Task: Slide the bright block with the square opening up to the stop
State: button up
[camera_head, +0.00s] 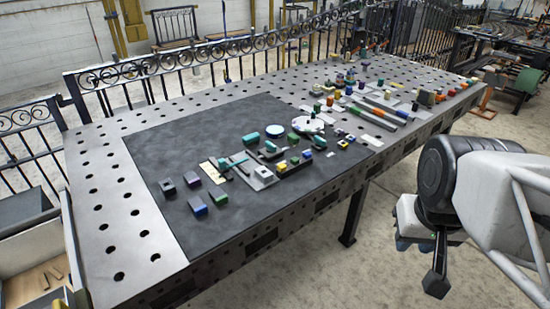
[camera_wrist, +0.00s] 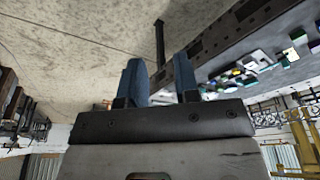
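My gripper (camera_wrist: 158,78) shows its two blue fingers apart with nothing between them in the wrist view. In the head view my gripper (camera_head: 413,246) hangs at the right, off the table's front side and well away from the parts. A dark grey block with a dark opening (camera_head: 168,186) sits on the mat's left part. Small yellow blocks (camera_head: 282,167) sit by a grey track-like fixture (camera_head: 262,176) near the mat's middle. Which block is the bright one with the square opening, and where its stop is, are too small to tell.
A dark mat (camera_head: 160,145) covers much of the perforated metal table (camera_head: 105,215). Purple, blue and green blocks (camera_head: 199,206) stand nearby. A white round dish (camera_head: 307,124) and many small coloured parts crowd the middle and right. The mat's back left is clear.

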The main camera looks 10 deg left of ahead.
jog(key=shift+w+a, duration=0.25)
jog(key=shift+c, duration=1.2)
jog(key=w+a+m+y, duration=0.1)
jog(key=w+a, duration=0.1)
jog(key=w+a+f+m+y, duration=0.1)
jog(key=w+a+m, duration=0.1)
jog(key=w, duration=0.1)
jog(key=w+a+f+m+y, duration=0.1)
jog(key=w+a+m, duration=0.1)
jog(key=w, duration=0.1)
jog(key=shift+a, duration=0.3)
grip_shut()
jog(key=w+a+f+m+t+y, duration=0.1)
jog(key=w+a+f+m+t, duration=0.1)
jog(key=w+a+f+m, duration=0.4)
jog(key=w+a+f+m+t+y, duration=0.1)
jog(key=w+a+f+m, duration=0.6)
jog(key=w+m, duration=0.8)
jog(key=shift+w+m+t+y, duration=0.3)
jog(key=shift+w+t+y, duration=0.1)
jog(key=shift+w+y, duration=0.35)
jog(key=shift+f, duration=0.1)
